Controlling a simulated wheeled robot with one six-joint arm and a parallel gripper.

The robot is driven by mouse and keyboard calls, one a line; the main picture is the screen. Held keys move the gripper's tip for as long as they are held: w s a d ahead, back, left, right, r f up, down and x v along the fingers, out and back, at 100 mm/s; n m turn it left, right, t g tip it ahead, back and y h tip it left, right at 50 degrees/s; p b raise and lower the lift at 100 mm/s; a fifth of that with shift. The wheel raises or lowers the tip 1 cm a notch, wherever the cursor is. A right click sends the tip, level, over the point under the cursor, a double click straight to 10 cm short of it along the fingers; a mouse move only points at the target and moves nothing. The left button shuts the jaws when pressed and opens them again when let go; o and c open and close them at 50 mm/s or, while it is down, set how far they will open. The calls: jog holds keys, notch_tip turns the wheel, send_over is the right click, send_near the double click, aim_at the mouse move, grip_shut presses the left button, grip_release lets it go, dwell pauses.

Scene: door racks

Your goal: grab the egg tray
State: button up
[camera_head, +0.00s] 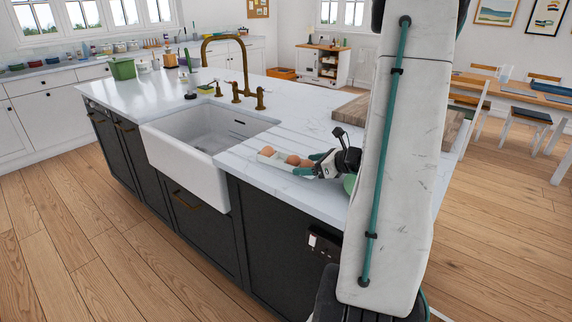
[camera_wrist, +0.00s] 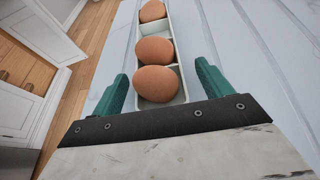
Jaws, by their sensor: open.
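The egg tray (camera_head: 268,153) is a narrow white tray on the marble island top, to the right of the sink. It holds a row of three brown eggs, and it also shows in the wrist view (camera_wrist: 184,60). My gripper (camera_head: 313,164) is at the near end of the tray, low over the counter. In the wrist view the two green fingers (camera_wrist: 162,85) are apart, one on each side of the tray's near end, with a gap visible on both sides. The tray's nearest end is hidden behind my gripper's dark palm edge.
The white sink (camera_head: 185,170) with a brass faucet (camera_head: 230,65) lies left of the tray. A wooden board (camera_head: 352,108) lies behind my gripper. The marble top (camera_head: 300,95) beyond the tray is clear.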

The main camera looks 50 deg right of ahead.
jog(key=shift+x, duration=1.35)
jog(key=shift+s+a, duration=0.1)
jog(key=c, duration=1.1)
jog(key=shift+r, duration=0.1)
